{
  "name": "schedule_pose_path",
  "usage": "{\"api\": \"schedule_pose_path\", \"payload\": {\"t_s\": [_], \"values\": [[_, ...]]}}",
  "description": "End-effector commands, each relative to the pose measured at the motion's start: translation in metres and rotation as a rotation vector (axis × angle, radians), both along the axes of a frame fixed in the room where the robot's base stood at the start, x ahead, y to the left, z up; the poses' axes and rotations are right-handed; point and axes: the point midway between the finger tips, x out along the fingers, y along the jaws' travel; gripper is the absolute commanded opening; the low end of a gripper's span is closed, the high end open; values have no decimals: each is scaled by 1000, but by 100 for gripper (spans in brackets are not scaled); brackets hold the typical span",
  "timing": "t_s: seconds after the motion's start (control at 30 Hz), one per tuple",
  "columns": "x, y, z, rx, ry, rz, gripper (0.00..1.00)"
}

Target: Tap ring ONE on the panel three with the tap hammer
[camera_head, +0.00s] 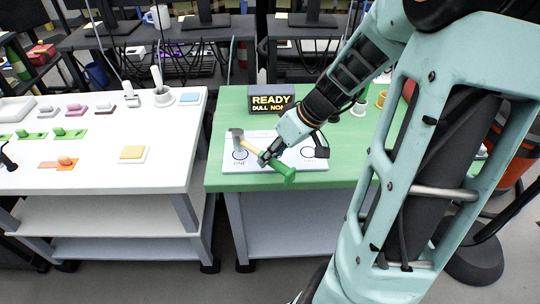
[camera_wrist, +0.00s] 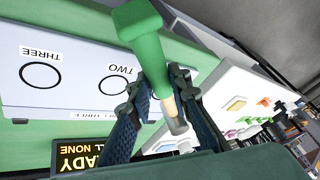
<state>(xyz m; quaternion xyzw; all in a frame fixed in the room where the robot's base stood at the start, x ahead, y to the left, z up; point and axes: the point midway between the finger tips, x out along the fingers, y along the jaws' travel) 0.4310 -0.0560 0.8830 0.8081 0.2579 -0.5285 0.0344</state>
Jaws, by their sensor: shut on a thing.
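My gripper (camera_head: 265,158) is shut on the tap hammer (camera_head: 285,172), which has a green grip, a pale wooden shaft and a grey head. The head points left, near ring ONE (camera_head: 240,155); I cannot tell whether it touches the panel. The pale panel (camera_head: 231,166) lies on the green table. In the wrist view the hammer's green grip (camera_wrist: 140,38) rises between the fingers (camera_wrist: 157,95). That view shows ring TWO (camera_wrist: 114,84) and ring THREE (camera_wrist: 40,77) on the panel; ring ONE is hidden there.
A display reading READY, DULL, NONE (camera_head: 271,100) stands behind the panel on the green table (camera_head: 222,113). A white table (camera_head: 100,170) at left, across a narrow gap, holds several small coloured parts. Small items stand on the green table's right side, partly behind my arm.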

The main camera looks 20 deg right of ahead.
Motion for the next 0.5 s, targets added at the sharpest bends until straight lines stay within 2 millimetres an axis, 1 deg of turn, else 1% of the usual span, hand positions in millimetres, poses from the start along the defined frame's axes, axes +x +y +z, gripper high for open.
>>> {"api": "schedule_pose_path", "payload": {"t_s": [0.5], "values": [[1,0,-24,0,-1,-1,0]]}}
